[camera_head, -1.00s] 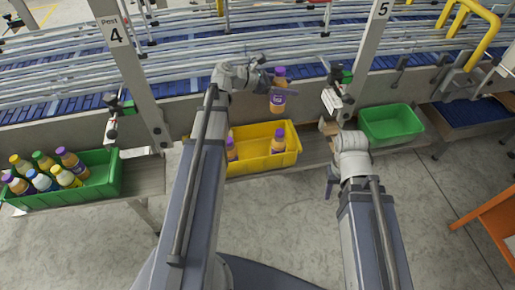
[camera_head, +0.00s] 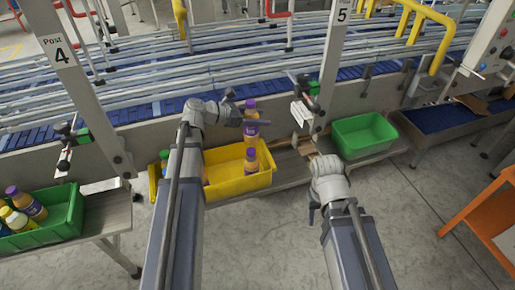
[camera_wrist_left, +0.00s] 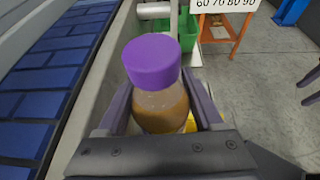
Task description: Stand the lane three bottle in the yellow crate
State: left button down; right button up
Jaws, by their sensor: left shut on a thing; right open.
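My left gripper (camera_head: 250,121) is shut on a purple-capped bottle (camera_head: 251,132) with brownish-orange contents. The bottle is upright, above the back right part of the yellow crate (camera_head: 243,184). In the left wrist view the bottle (camera_wrist_left: 152,62) stands between both fingers of my left gripper (camera_wrist_left: 160,115). Another purple-capped bottle (camera_head: 251,161) stands in the crate, below the held one. A green-capped bottle (camera_head: 164,158) shows at the crate's left end; my left arm hides the crate's middle left. My right gripper (camera_head: 313,210) is open and empty, right of the crate.
A green crate (camera_head: 365,140) that looks empty stands at the right. A green crate with several bottles (camera_head: 62,222) stands at the left. Post 5 (camera_head: 328,70) rises behind, right of the held bottle. The conveyor (camera_head: 150,112) runs along the back.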

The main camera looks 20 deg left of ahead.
pick_arm(q)
notch_tip(320, 180, down, 10)
jog(key=b, duration=0.8)
jog(key=shift+b, duration=0.35)
jog(key=shift+f+b, duration=0.6)
jog(key=shift+f, duration=0.05)
jog(key=shift+c, duration=0.2)
grip_release()
jog(key=shift+r, duration=0.15)
